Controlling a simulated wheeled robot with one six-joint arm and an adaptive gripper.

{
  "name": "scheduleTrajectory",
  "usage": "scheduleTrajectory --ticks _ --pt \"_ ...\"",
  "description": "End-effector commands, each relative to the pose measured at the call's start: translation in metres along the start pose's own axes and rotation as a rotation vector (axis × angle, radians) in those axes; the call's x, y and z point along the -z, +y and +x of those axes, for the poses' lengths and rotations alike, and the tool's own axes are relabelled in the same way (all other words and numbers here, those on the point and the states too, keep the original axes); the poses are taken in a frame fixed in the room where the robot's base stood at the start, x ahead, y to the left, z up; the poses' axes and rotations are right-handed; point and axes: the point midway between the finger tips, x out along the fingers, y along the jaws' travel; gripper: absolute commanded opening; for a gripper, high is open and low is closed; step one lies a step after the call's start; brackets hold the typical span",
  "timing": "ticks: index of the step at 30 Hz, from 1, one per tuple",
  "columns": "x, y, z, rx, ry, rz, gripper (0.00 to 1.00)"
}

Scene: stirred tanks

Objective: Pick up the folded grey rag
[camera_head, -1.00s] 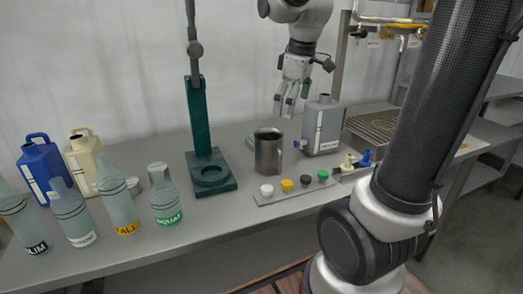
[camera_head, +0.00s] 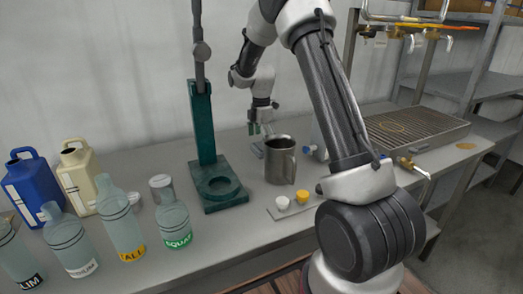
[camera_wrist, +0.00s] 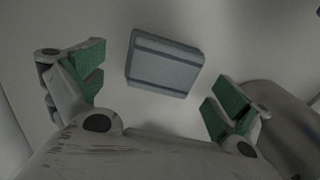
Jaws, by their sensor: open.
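The folded grey rag (camera_wrist: 164,66) lies flat on the bench in the wrist view, a blue-grey square with darker bands along two opposite edges. My gripper (camera_wrist: 157,88) is open, with green-padded fingers on either side of the rag in the picture and nothing between them. The rag appears below the fingers and apart from them; the exact height is unclear. In the head view my gripper (camera_head: 260,130) points down behind the steel mug, and the rag is largely hidden there.
The steel mug (camera_head: 280,160) stands close in front of my gripper, and its side (camera_wrist: 290,125) shows at right in the wrist view. The green stand (camera_head: 213,187) is to the left. Bottles (camera_head: 174,222) and a cream jug (camera_head: 77,178) stand further left.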

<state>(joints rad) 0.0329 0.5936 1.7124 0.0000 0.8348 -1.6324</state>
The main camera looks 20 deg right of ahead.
Motion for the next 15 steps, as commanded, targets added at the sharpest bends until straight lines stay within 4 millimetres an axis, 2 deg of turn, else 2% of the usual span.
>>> scheduleTrajectory --ticks 3,6,13,15 --pt "-0.001 -0.001 0.019 0.003 0.000 0.000 1.00" --pt "0.000 -0.001 0.028 0.001 0.000 0.001 1.00" --pt "0.000 0.000 0.029 0.000 0.000 0.001 1.00" --pt "0.000 -0.001 0.029 0.000 0.000 0.001 0.89"
